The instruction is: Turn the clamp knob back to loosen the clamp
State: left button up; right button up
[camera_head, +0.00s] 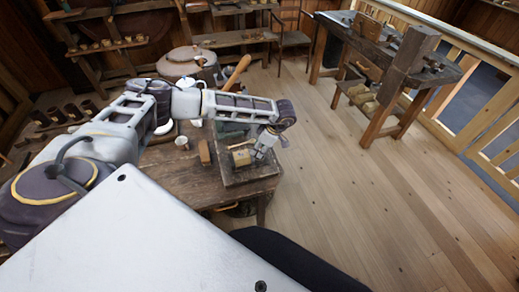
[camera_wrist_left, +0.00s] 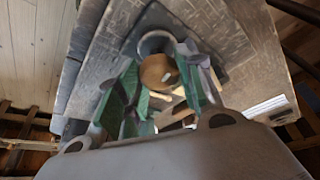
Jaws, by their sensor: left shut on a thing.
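The clamp knob (camera_wrist_left: 158,72) is a round brown wooden piece with a small pale spot, seen end-on in the left wrist view. My left gripper (camera_wrist_left: 160,88) has its green-lined fingers on either side of the knob and is shut on it. In the head view my left gripper (camera_head: 262,152) points down at the right end of the wooden table (camera_head: 185,188). A pale wooden block (camera_head: 241,157) shows beside it there. The clamp's body is mostly hidden by my gripper and arm. My right gripper is in neither view.
A small brown block (camera_head: 204,153) and a white cup (camera_head: 181,143) stand left of the gripper on the table. A workbench (camera_head: 390,65) stands at the back right. The plank floor (camera_head: 350,190) between is clear.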

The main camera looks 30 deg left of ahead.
pick_arm(q)
jog(key=n+g, duration=0.1)
jog(key=n, duration=0.2)
jog(key=shift+w+n+h+b, duration=0.15)
jog(key=shift+n+h+b, duration=0.25)
jog(key=n+g, duration=0.1)
jog(key=n, duration=0.2)
jog(key=shift+n+h, duration=0.3)
jog(key=shift+h, duration=0.1)
jog(key=n+g+h, duration=0.1)
jog(key=n, duration=0.2)
jog(key=shift+w+a+n, duration=0.1)
jog(key=shift+a+n, duration=0.05)
jog(key=shift+n, duration=0.15)
jog(key=shift+r+n+h, duration=0.1)
jog(key=shift+n+h, duration=0.7)
jog(key=shift+n, duration=0.9)
jog(key=o, duration=0.7)
jog(key=v, duration=1.2)
